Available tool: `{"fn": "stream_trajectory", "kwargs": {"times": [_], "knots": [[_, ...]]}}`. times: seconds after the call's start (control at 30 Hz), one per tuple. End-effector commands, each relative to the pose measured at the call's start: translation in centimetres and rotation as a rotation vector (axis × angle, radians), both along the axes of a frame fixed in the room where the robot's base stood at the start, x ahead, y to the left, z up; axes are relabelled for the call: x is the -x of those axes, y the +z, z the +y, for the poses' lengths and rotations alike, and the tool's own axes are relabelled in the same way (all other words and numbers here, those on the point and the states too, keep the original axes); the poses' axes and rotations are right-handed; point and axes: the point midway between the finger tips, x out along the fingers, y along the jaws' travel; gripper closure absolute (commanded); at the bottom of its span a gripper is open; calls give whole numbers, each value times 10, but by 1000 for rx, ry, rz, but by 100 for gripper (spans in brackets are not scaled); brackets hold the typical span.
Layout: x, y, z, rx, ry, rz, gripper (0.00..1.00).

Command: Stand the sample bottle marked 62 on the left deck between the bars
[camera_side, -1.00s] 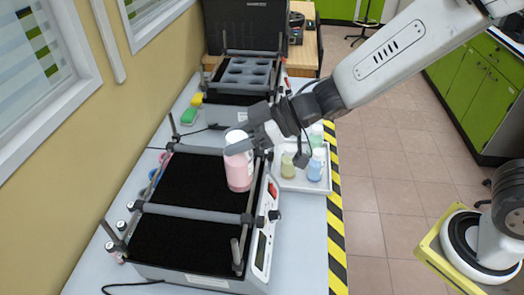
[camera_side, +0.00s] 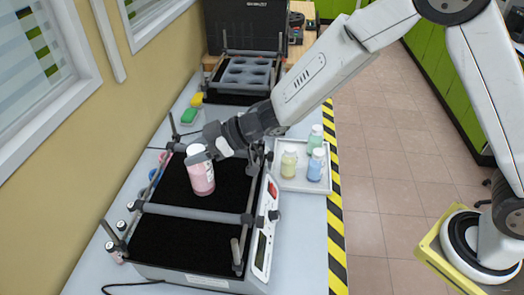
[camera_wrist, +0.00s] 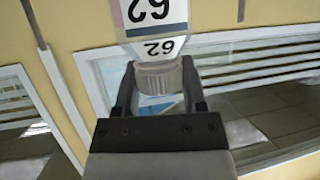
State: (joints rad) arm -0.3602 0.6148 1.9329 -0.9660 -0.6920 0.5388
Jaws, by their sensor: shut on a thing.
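The sample bottle (camera_side: 202,176) holds pink liquid and has a white cap and label. In the wrist view its label (camera_wrist: 155,14) reads 62, upside down. My gripper (camera_side: 205,148) is shut on its ribbed cap (camera_wrist: 158,78). The bottle is near upright, leaning slightly, over the black deck (camera_side: 232,184) of the near shaker, between its rear bar (camera_side: 222,151) and middle bar (camera_side: 190,213). I cannot tell whether its base touches the deck. My gripper hides part of the rear bar.
A white tray (camera_side: 290,184) with several small bottles stands right of the shaker. A second shaker with a holed rack (camera_side: 247,72) stands behind. Small vials line the shaker's left side. The front deck section (camera_side: 185,243) is empty.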

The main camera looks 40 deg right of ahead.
Motion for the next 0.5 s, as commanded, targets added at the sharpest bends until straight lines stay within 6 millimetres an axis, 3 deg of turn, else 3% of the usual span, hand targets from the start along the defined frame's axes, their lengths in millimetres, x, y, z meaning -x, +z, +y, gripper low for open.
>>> {"fn": "stream_trajectory", "kwargs": {"times": [0.5], "knots": [[-10, -12, 5, -1, 0, -2, 100]]}}
